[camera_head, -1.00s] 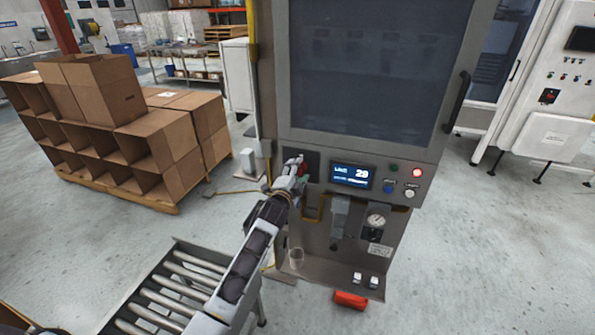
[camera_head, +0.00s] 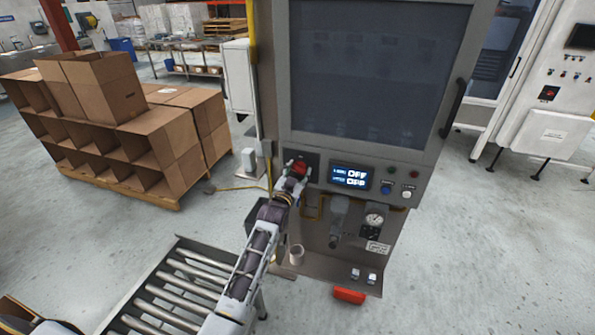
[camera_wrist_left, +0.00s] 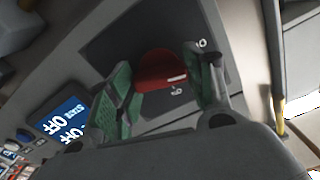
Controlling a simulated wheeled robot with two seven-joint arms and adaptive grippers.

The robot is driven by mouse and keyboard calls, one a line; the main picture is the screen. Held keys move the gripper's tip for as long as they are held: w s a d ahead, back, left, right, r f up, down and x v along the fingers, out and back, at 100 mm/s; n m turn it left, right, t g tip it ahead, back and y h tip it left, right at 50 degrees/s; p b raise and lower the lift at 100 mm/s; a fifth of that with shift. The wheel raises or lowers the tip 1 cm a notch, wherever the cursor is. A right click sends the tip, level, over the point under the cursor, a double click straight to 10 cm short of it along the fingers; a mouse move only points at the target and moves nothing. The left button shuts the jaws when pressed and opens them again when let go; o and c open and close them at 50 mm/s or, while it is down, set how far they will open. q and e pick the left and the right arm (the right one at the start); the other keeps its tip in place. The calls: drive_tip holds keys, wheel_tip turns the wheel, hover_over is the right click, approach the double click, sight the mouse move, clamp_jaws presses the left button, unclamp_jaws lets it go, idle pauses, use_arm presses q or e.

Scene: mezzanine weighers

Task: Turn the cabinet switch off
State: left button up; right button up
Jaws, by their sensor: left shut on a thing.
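The cabinet (camera_head: 380,75) is a tall grey machine with a dark window. Its red rotary switch (camera_head: 297,168) sits on a dark plate at the left of the control panel. In the left wrist view the red switch (camera_wrist_left: 162,70) lies between the green-padded fingers of my left gripper (camera_wrist_left: 160,92), which is shut on it. The left gripper (camera_head: 293,177) covers part of the plate in the head view. The display (camera_head: 350,176) reads OFF on two lines. My right gripper is not in view.
A roller conveyor (camera_head: 178,280) stands at the lower left, with cardboard boxes (camera_head: 130,135) on a pallet behind. A gauge (camera_head: 374,220) and a red pedal (camera_head: 349,295) are below the panel.

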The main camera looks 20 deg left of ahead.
use_arm(q)
drive_tip(key=shift+f+n+p, duration=0.1)
drive_tip(key=shift+n+p, duration=0.35)
drive_tip(key=shift+n, duration=1.15)
drive_tip(key=o, duration=1)
drive_tip(key=shift+s, duration=0.2)
drive_tip(key=shift+s+a, duration=0.2)
drive_tip(key=shift+s, duration=5.65)
